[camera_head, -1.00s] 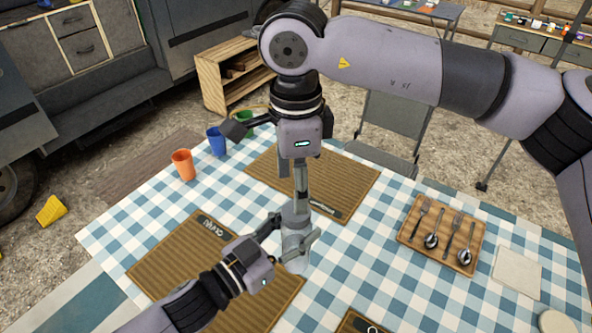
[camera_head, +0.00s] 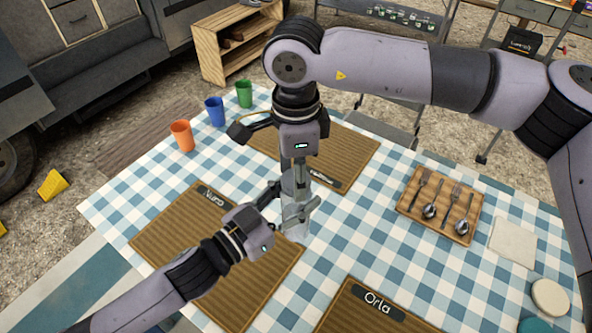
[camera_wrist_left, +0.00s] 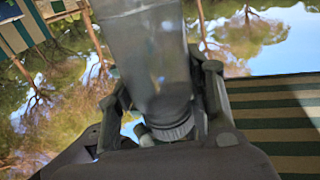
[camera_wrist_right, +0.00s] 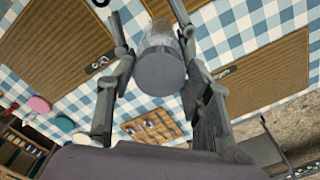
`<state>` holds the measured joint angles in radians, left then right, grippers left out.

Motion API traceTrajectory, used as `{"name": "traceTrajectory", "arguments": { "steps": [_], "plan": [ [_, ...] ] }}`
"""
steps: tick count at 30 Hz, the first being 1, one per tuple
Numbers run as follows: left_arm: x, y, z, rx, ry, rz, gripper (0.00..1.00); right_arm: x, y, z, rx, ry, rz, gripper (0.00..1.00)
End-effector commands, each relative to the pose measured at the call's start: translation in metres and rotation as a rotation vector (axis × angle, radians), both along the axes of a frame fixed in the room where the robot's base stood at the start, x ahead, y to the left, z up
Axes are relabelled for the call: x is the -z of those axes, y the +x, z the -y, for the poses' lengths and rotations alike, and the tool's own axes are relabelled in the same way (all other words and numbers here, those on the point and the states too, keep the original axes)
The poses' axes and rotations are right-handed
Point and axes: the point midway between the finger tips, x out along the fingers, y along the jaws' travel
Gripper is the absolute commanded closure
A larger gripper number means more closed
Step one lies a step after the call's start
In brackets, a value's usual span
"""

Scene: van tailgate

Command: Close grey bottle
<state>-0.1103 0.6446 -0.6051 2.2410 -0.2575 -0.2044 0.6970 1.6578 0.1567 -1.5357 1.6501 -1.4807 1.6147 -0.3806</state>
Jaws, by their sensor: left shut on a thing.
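The grey bottle (camera_head: 297,232) is upright over the checked tablecloth, its lower part translucent. My left gripper (camera_head: 296,208) is shut on it from the left side. In the left wrist view the bottle (camera_wrist_left: 150,50) lies between the left fingers, with a grey ribbed ring or cap (camera_wrist_left: 172,130) at one end. My right gripper (camera_head: 300,172) points down from above over the bottle's top. In the right wrist view a round grey cap or top (camera_wrist_right: 160,70) lies between the right fingers, which look spread with a gap on one side. Whether the cap sits fully on the bottle is hidden.
Orange (camera_head: 182,136), blue (camera_head: 215,111) and green (camera_head: 244,93) cups stand at the table's far left. Brown mats (camera_head: 170,232) lie around the bottle. A wooden tray (camera_head: 405,230) with forks and spoons is at the right. Cloth between tray and bottle is clear.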

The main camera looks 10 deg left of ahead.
Motion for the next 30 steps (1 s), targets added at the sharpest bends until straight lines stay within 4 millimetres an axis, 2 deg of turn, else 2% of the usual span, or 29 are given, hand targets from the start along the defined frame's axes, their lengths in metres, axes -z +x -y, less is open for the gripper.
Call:
{"name": "traceTrajectory", "arguments": {
  "steps": [2, 16, 24, 25, 30],
  "plan": [
    [-0.0010, 0.0000, 0.0001, 0.001, -0.001, 0.002, 1.00, -0.0003, 0.0001, 0.0000, 0.000, 0.000, 0.000, 0.61],
    [-0.0011, -0.0002, 0.0004, 0.001, -0.002, 0.002, 1.00, -0.0004, 0.0004, -0.0001, 0.000, 0.000, 0.001, 0.92],
    [-0.0011, -0.0004, 0.0005, 0.002, -0.002, 0.002, 1.00, -0.0004, 0.0004, -0.0001, 0.035, 0.000, 0.001, 0.93],
    [-0.0012, -0.0004, 0.0005, 0.002, -0.002, 0.002, 1.00, -0.0004, 0.0005, -0.0002, 0.035, 0.000, 0.001, 0.57],
    [-0.0011, -0.0003, 0.0004, 0.001, -0.002, 0.002, 1.00, -0.0004, 0.0003, -0.0001, 0.035, 0.000, 0.001, 0.46]
  ]
}}
